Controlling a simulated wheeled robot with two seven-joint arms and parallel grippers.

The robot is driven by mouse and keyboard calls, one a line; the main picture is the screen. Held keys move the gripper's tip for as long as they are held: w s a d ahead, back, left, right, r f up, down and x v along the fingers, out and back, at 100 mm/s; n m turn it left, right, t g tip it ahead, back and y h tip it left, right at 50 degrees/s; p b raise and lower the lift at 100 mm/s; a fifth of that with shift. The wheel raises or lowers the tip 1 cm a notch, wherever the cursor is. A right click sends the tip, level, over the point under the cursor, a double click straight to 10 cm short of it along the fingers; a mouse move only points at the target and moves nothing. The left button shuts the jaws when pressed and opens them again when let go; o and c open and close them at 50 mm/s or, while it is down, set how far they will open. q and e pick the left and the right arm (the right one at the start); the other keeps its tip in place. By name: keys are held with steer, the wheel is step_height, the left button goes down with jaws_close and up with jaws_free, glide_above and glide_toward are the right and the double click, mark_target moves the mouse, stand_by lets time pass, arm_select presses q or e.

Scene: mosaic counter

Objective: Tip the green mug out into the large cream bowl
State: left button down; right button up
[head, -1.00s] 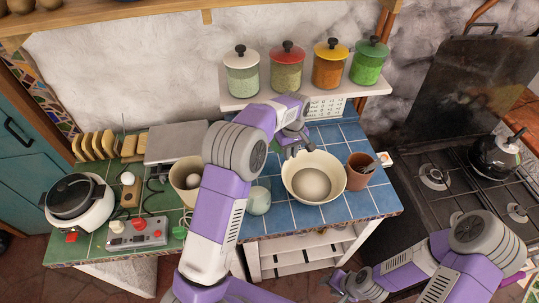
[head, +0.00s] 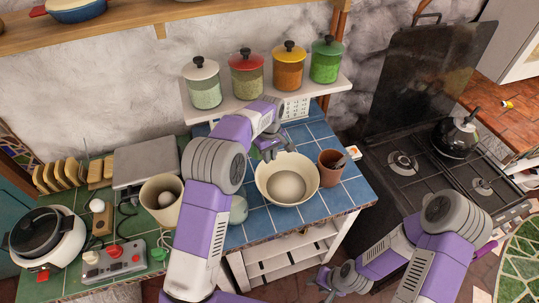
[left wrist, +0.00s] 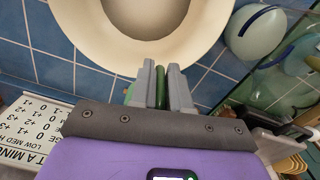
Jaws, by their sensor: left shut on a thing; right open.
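The large cream bowl (head: 265,190) stands upright on the blue-tiled counter; it also fills the top of the left wrist view (left wrist: 85,25). My left gripper (head: 270,152) is at the bowl's back left edge. In the left wrist view the left gripper (left wrist: 161,75) is shut on a narrow green piece, the green mug (left wrist: 161,92), beside the bowl's rim. Most of the mug is hidden behind the fingers, and I cannot tell its tilt or contents. My right gripper (head: 326,281) is open and empty, low in front of the counter.
A terracotta pot (head: 328,170) stands close right of the bowl. A pale green round vessel (head: 238,210) is at its left, partly behind my arm. A beige canister (head: 160,204) stands further left. Lidded jars (head: 246,78) line the shelf above. The stove (head: 425,165) is at right.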

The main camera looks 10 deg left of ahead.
arm_select(q)
steer(key=s+d+n+p, duration=0.2)
steer(key=d+p, duration=0.3)
steer(key=d, duration=0.5)
steer(key=s+d+n+y+p, duration=0.1)
steer(key=s+d+n+p, duration=0.2)
steer(key=d, duration=0.7)
steer(key=shift+s+f+n+p, duration=0.25)
steer(key=shift+n+p, duration=0.25)
steer(key=shift+p, duration=0.55)
steer(key=shift+r, duration=0.1)
